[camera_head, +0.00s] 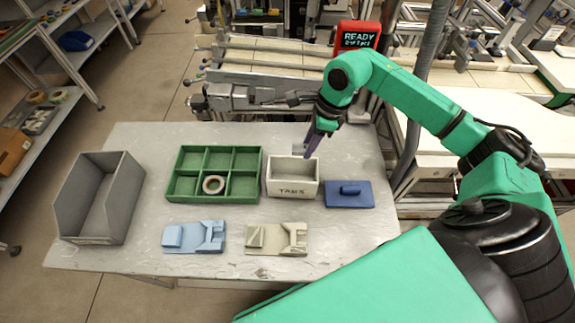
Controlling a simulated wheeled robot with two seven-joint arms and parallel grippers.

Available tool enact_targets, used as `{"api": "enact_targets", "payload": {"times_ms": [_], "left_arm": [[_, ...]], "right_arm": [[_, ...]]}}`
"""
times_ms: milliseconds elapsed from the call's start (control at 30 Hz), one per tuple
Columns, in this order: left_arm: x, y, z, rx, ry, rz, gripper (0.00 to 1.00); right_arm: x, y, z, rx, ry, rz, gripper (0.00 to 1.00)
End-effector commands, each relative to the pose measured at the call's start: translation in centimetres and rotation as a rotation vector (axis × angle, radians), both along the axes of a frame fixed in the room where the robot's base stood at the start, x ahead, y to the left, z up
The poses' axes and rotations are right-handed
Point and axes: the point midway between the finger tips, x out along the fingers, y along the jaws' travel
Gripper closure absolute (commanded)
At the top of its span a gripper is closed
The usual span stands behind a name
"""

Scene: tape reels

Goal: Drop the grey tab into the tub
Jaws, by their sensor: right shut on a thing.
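The tub (292,190) is a small off-white box marked TABS, open at the top, on the right half of the table. My right gripper (307,153) is above the tub's back right part, with its purple fingers pointing down. It is shut on the grey tab (299,148), a small grey piece that shows just left of the fingers, over the tub's back rim. Most of the tab is hard to make out at this size. My left gripper is not in view.
A green tray (186,185) with several compartments stands left of the tub, a tape reel (213,184) in its front middle one. A blue block (349,195) is right of the tub. Blue (190,237) and beige (277,238) dispensers lie in front. A grey bin (120,205) stands far left.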

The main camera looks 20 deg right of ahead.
Motion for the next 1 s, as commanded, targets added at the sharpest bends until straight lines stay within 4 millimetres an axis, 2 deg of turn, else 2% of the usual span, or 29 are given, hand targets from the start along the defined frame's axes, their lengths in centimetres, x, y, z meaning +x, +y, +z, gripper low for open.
{"api": "enact_targets", "payload": {"times_ms": [300, 400, 667, 700, 767, 800, 1000], "left_arm": [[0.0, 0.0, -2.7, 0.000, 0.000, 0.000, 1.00], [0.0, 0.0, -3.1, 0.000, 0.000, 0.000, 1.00], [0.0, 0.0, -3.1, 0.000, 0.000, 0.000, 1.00], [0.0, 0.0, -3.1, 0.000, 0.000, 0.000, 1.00], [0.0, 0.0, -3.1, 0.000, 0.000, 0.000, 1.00], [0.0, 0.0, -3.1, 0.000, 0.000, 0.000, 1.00], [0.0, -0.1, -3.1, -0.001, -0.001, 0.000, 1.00]], "right_arm": [[-0.1, 0.0, -4.6, 0.000, 0.003, 0.001, 1.00], [0.0, 0.0, -5.6, 0.001, 0.002, 0.001, 1.00], [0.0, 0.0, -5.8, 0.000, 0.000, 0.002, 1.00], [0.0, 0.0, -5.8, 0.000, 0.000, 0.002, 0.57], [0.0, 0.0, -5.8, 0.000, 0.000, 0.002, 0.34], [0.0, 0.0, -5.8, 0.000, 0.000, 0.002, 0.30], [0.0, 0.0, -5.8, 0.000, 0.000, 0.003, 0.30]]}}
